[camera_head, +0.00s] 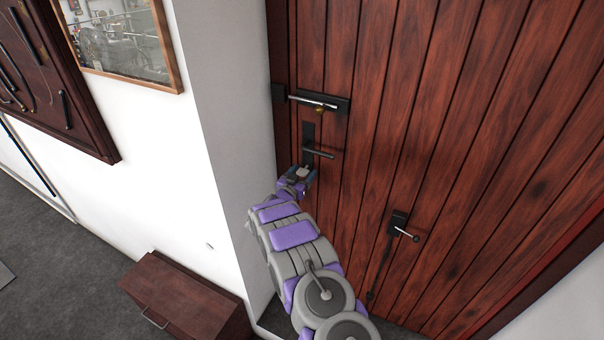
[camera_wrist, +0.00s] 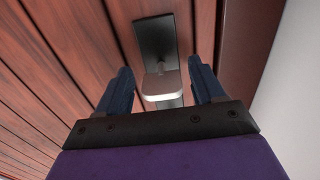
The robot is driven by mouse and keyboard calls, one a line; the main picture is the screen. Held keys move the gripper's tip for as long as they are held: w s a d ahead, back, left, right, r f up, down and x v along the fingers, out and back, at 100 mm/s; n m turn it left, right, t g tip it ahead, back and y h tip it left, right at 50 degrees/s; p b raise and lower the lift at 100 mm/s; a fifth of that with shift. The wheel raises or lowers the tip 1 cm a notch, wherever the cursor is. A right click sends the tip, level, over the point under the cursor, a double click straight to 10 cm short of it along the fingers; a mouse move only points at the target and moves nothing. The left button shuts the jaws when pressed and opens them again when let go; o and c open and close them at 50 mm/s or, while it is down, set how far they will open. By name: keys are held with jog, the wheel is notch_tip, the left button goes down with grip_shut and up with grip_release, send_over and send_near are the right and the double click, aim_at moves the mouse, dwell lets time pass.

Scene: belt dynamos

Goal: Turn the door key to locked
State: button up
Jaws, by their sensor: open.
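The wooden door (camera_head: 430,120) fills the right of the head view. A black lock plate (camera_head: 308,132) with a dark lever handle (camera_head: 319,153) is near its left edge. My gripper (camera_head: 304,174) is at the door just below the lever. In the wrist view, a pale grey rounded piece, which looks like the key (camera_wrist: 162,84), stands out from a black plate (camera_wrist: 154,38). My open gripper (camera_wrist: 160,68) has one dark blue finger on each side of it, with gaps visible. The key's shaft is hidden, so its turn angle is hard to tell.
A silver sliding bolt (camera_head: 318,102) sits above the lever. A second small latch (camera_head: 402,226) is lower right on the door. The white wall (camera_head: 215,110) lies close on the left. A dark wooden box (camera_head: 185,300) stands on the floor at lower left.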

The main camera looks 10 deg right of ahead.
jog(key=shift+a, duration=0.25)
jog(key=c, duration=0.5)
jog(key=shift+d+r, duration=0.1)
jog(key=c, duration=0.6)
jog(key=shift+o, duration=0.2)
